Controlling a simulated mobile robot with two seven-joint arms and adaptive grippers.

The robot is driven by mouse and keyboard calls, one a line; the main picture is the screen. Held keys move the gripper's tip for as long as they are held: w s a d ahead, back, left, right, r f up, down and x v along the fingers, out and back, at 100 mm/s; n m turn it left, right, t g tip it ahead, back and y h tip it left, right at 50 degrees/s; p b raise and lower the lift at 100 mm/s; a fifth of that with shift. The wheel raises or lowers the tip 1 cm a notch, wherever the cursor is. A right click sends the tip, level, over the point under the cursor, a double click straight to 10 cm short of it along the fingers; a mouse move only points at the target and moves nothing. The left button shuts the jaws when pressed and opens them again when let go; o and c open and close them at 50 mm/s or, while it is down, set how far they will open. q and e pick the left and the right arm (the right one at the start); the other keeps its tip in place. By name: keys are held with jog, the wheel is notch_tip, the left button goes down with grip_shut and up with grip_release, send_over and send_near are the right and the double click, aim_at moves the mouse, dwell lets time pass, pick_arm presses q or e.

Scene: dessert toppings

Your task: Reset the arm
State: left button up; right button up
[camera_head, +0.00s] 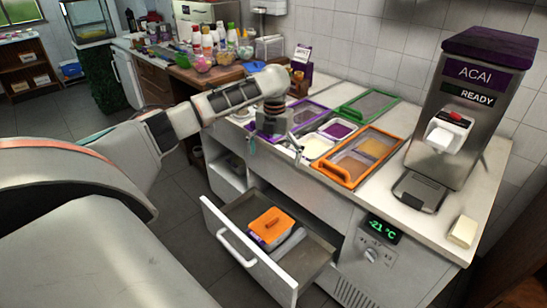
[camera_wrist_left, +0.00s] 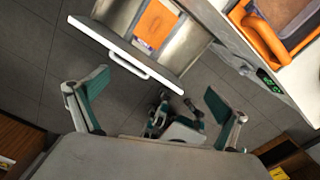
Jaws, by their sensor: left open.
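My left arm comes in from the left in the head view. Its gripper (camera_head: 274,147) points down above the front edge of the counter, over the open drawer's far side. The gripper is open and empty, and its two teal-padded fingers stand wide apart in the left wrist view (camera_wrist_left: 157,97). Between and beyond them is a small grey and teal mechanism (camera_wrist_left: 172,122) that looks like my right gripper. Its jaws are too unclear to read. The right arm does not show in the head view.
An open drawer (camera_head: 238,254) juts out below the counter, holding an orange-lidded container (camera_head: 270,226). The counter has an orange-framed lid (camera_head: 349,178), a green-framed lid (camera_head: 367,106) and an acai machine (camera_head: 453,120). Bottles and bowls stand at the back. The floor at left is clear.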

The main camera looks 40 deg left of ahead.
pick_arm(q)
jog(key=shift+d+f, duration=0.1)
jog(key=s+d+f+n+t+h, duration=0.1)
jog(key=s+d+f+n, duration=0.25)
jog(key=d+f, duration=0.45)
jog(key=s+d+f+n+t+h, duration=0.15)
jog(key=d+f+n, duration=0.25)
jog(key=d+f, duration=0.5)
jog(key=s+d+f+n+t+h, duration=0.1)
jog(key=s+d+f+n+t, duration=0.2)
jog(key=d+f, duration=0.5)
jog(key=s+d+f+n+t+y, duration=0.1)
jog(key=s+n+t, duration=0.4)
jog(key=s+n, duration=1.2)
jog(key=shift+s+d+n, duration=0.25)
jog(key=shift+s+n, duration=0.1)
jog(key=shift+s, duration=0.1)
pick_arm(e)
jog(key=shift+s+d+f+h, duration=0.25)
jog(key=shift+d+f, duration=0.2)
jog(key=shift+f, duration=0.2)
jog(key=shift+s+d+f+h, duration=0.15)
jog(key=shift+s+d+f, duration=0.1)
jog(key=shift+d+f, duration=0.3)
